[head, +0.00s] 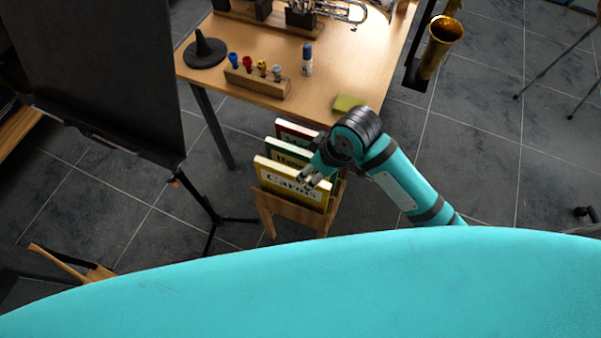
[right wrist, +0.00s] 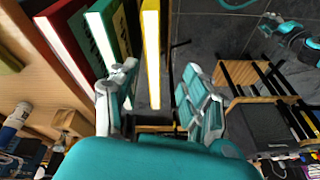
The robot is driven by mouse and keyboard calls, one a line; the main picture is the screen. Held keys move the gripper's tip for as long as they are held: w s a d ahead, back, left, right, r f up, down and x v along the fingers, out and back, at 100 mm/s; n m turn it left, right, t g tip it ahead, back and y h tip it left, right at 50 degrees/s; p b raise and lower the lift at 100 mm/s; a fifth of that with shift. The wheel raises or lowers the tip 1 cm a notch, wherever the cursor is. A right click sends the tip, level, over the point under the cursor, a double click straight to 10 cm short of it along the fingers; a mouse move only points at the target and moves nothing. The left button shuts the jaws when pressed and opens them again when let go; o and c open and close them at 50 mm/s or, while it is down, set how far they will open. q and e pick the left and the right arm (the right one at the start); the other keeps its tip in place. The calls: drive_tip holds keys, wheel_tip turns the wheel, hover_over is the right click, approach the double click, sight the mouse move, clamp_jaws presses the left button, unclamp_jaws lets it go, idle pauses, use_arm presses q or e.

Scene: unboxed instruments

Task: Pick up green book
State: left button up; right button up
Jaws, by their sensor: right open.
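The green book (head: 288,152) stands in a wooden rack (head: 265,205), between a red book (head: 291,130) behind and a yellow book (head: 283,181) in front. My right gripper (head: 309,180) is open over the right part of the yellow book and hides part of the books. In the right wrist view, the yellow book (right wrist: 152,60) shows between the open fingers (right wrist: 158,98). The green book (right wrist: 112,35) is left of it, its near end partly covered by the left finger. I cannot tell whether a finger touches a book. A teal and grey part, seemingly my left gripper (right wrist: 290,35), shows small at upper right.
A wooden table (head: 330,75) stands behind the rack, with a mouthpiece block (head: 256,84), a black mute (head: 204,50) and a yellow-green sponge (head: 348,103). A black music stand (head: 110,70) is at left. A saxophone (head: 438,45) stands right.

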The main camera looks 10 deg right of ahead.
drive_tip(key=w+d+r+n+g+h, duration=0.25)
drive_tip(key=w+d+r+n, duration=0.2)
drive_tip(key=w+r, duration=0.3)
drive_tip(key=shift+m+t+h, duration=0.25)
drive_tip(key=shift+m, duration=0.2)
drive_tip(key=f, duration=0.7)
drive_tip(key=s+f, duration=0.1)
drive_tip(key=f, duration=0.3)
drive_tip(key=shift+p, duration=0.4)
drive_tip(key=shift+s+a+f+p, duration=0.1)
drive_tip(key=shift+a+f+p, duration=0.05)
drive_tip(key=shift+f, duration=1.3)
drive_tip(key=shift+a+f+p, duration=0.15)
drive_tip(key=shift+f, duration=1.3)
clamp_jaws()
drive_tip(key=shift+r, duration=0.1)
